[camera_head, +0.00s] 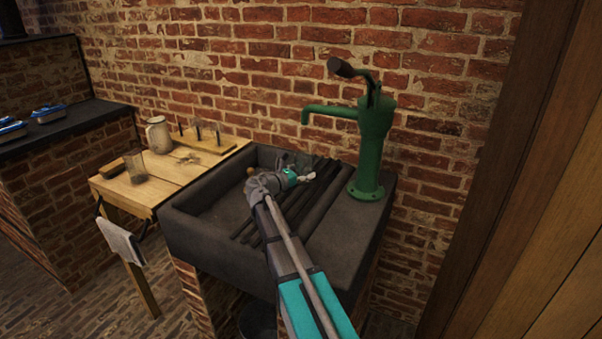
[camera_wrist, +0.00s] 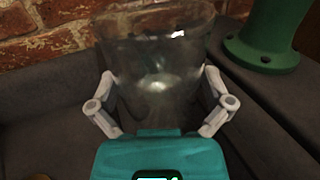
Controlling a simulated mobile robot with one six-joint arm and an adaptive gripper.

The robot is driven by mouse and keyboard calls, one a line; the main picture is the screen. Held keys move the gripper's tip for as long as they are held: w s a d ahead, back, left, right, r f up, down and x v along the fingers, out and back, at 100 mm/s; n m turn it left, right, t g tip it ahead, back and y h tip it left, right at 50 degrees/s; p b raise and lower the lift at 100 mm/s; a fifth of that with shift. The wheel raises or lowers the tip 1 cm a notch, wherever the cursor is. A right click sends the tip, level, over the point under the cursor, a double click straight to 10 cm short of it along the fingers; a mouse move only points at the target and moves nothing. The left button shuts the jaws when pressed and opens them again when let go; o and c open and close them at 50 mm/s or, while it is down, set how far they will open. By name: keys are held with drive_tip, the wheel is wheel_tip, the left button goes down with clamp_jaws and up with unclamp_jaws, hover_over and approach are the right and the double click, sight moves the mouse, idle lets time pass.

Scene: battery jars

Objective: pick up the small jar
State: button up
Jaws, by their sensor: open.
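A clear glass jar (camera_wrist: 158,60) stands upright in front of my gripper (camera_wrist: 160,84) in the wrist view. The two pale fingers are spread, one on each side of the jar, and I see no firm grip on it. The teal gripper body hides the jar's lower front. In the head view my gripper (camera_head: 304,177) is over the ribbed drainboard of the stone sink. The jar shows there only faintly (camera_head: 302,160), partly hidden behind the gripper. Another glass jar (camera_head: 136,169) stands on the wooden table at left, apart from my gripper.
A green hand pump (camera_head: 371,150) stands close to the right of the jar. The dark stone sink (camera_head: 184,229) has a raised rim, and the brick wall is right behind. A jug (camera_head: 158,134) and a wooden rack (camera_head: 205,142) stand on the table (camera_head: 150,193).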

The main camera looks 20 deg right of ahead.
sight(305, 161)
drive_tip(key=c, duration=1)
drive_tip(key=shift+o, duration=0.2)
drive_tip(key=shift+r+p, duration=0.45)
drive_tip(key=shift+p, duration=0.05)
drive_tip(key=shift+r+p, duration=1.2)
drive_tip(key=s+a+r+p, duration=0.9)
drive_tip(key=s, duration=0.1)
drive_tip(key=shift+a+r, duration=0.2)
drive_tip(key=shift+r, duration=0.1)
drive_tip(key=shift+s+a+p, duration=0.1)
drive_tip(key=shift+p, duration=0.2)
idle(0.5)
